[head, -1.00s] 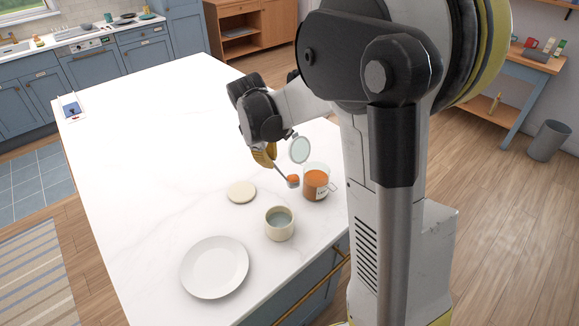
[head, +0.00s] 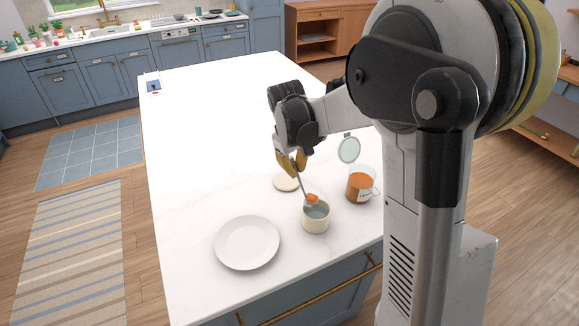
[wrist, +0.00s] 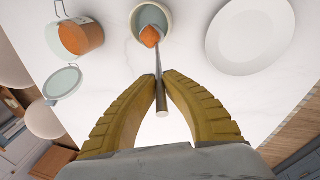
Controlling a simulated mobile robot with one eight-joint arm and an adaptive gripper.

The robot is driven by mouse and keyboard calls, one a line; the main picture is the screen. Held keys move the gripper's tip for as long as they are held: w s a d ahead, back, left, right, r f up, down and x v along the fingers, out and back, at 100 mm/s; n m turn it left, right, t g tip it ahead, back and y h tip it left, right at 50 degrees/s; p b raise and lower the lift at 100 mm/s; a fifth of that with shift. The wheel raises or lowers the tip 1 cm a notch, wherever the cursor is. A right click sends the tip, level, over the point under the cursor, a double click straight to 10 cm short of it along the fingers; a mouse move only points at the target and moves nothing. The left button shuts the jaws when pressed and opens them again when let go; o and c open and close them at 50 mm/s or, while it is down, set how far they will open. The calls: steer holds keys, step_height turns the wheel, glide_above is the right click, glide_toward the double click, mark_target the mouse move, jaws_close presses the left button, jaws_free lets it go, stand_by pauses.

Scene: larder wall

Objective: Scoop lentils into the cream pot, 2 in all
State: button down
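My gripper (wrist: 161,84) is shut on the handle of a metal scoop (wrist: 158,62), which also shows in the head view (head: 303,187). The scoop's bowl holds a heap of orange lentils (wrist: 150,36) and is over the mouth of the cream pot (head: 316,220). The pot's inside looks grey-blue, and I see no lentils at its bottom. The lentil jar (head: 360,185) stands open to the right of the pot in the head view, with orange lentils inside and its round lid (head: 349,149) tipped up. The jar also shows in the wrist view (wrist: 81,37).
A white plate (head: 247,243) lies left of the pot in the head view. A round cream disc (head: 286,182) lies behind the pot. The rest of the white worktop (head: 210,130) is mostly clear, with a small blue item (head: 153,86) at the far left corner.

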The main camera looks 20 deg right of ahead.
steer(key=shift+s+d+r+t+y+p, duration=0.45)
steer(key=shift+s+d+r+t+y, duration=0.3)
steer(key=shift+d+y, duration=0.2)
steer(key=s+d+f+m+t+y+b, duration=0.3)
steer(key=s+d+f+t+y+b, duration=0.6)
steer(key=b, duration=1.5)
steer(key=shift+s+d+t+y, duration=1.1)
steer(key=shift+d+t+y, duration=0.45)
steer(key=shift+d+t, duration=0.4)
steer(key=shift+d+r, duration=0.1)
